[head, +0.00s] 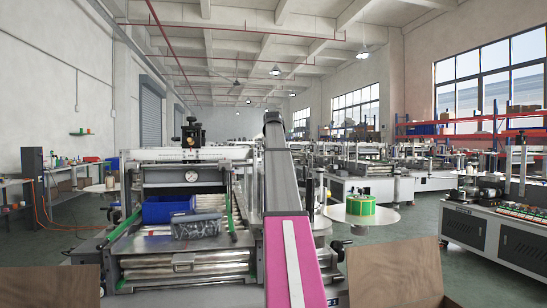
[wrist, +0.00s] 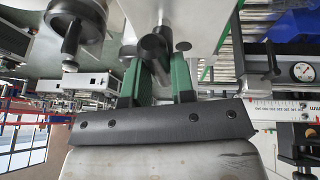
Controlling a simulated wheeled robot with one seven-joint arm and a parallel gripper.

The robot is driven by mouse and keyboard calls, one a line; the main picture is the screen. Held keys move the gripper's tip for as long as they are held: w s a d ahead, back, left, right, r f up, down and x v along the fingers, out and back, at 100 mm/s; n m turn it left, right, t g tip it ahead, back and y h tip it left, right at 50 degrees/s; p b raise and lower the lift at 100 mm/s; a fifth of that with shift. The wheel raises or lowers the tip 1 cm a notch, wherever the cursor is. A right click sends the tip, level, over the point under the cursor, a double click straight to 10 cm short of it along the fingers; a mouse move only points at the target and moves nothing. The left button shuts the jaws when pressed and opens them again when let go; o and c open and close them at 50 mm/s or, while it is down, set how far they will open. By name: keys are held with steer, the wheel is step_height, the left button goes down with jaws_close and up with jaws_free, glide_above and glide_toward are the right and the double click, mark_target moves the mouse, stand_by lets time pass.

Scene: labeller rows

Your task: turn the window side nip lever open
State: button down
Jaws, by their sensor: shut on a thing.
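In the wrist view my gripper (wrist: 157,72) has two green-faced fingers closed around a dark, round-ended lever handle (wrist: 153,46). The handle sits between the fingers and points toward the camera. It is fixed to a pale machine panel; its pivot is hidden behind the handle and fingers. In the head view my grey and magenta arm reaches forward at the middle. It hides my gripper and the lever there.
Right are a round table (head: 375,219) with a green label roll (head: 361,204) and cardboard boxes (head: 395,275).

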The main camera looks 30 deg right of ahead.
steer(key=n, duration=0.2)
steer(key=n+y, duration=0.1)
steer(key=shift+d+n+t+y, duration=0.15)
steer(key=shift+n+t+y, duration=0.15)
steer(key=shift+n, duration=0.1)
steer(key=n+y, duration=0.1)
steer(key=n, duration=0.2)
steer(key=shift+d+n, duration=0.15)
steer(key=shift+n, duration=0.15)
steer(key=n+y, duration=0.1)
steer(key=n, duration=0.2)
steer(key=n+y, duration=0.2)
steer(key=n, duration=0.1)
steer(key=shift+d+g, duration=0.15)
steer(key=shift+g, duration=0.25)
steer(key=shift+n, duration=0.4)
steer(key=c, duration=1)
jaws_free()
steer(key=shift+o, duration=0.2)
steer(key=shift+r, duration=0.1)
